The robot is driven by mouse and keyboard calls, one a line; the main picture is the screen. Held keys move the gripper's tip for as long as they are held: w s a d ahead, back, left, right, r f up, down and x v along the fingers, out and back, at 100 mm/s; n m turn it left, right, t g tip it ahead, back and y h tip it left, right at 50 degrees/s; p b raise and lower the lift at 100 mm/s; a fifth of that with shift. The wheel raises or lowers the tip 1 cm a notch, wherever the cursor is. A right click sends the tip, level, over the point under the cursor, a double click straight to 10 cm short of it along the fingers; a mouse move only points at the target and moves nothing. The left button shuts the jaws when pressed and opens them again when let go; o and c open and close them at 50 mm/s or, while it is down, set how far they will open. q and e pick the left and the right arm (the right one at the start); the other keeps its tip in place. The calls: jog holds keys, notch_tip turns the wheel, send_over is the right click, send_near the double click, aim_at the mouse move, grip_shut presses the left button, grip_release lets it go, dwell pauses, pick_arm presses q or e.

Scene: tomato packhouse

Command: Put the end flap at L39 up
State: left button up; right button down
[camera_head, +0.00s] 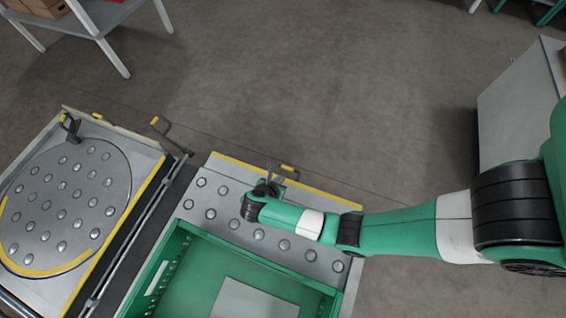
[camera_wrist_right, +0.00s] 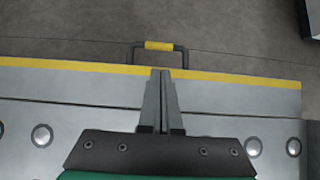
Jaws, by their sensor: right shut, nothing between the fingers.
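The end flap (camera_head: 233,168) is a grey metal strip with a yellow edge along the far end of the ball-studded table. In the right wrist view the flap (camera_wrist_right: 70,83) spans nearly the whole width. Its dark bracket handle (camera_wrist_right: 159,46) with a yellow grip stands out beyond the yellow edge; it also shows in the head view (camera_head: 288,168). My right gripper (camera_wrist_right: 162,72) is shut and empty, its fingertips over the yellow edge, just short of the handle. I cannot tell whether they touch the flap. No L39 marking is readable. My left gripper is out of view.
A green crate (camera_head: 156,262) sits on the same table, just nearer than the flap. A turntable unit (camera_head: 70,207) with yellow edges and handles stands to the left across a narrow gap. A grey cabinet (camera_head: 515,100) stands at right. The floor beyond the flap is clear.

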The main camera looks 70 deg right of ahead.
jog(key=shift+f, duration=0.4)
jog(key=shift+w+r, duration=0.15)
jog(key=shift+r, duration=0.05)
jog(key=shift+w+d+f, duration=0.1)
pick_arm(q)
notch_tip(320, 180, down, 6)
jog(key=b, duration=0.5)
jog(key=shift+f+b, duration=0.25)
jog(key=shift+b, duration=0.15)
pick_arm(e)
jog(key=x, duration=0.9)
jog(key=shift+d+f, duration=0.2)
jog(key=shift+d, duration=0.05)
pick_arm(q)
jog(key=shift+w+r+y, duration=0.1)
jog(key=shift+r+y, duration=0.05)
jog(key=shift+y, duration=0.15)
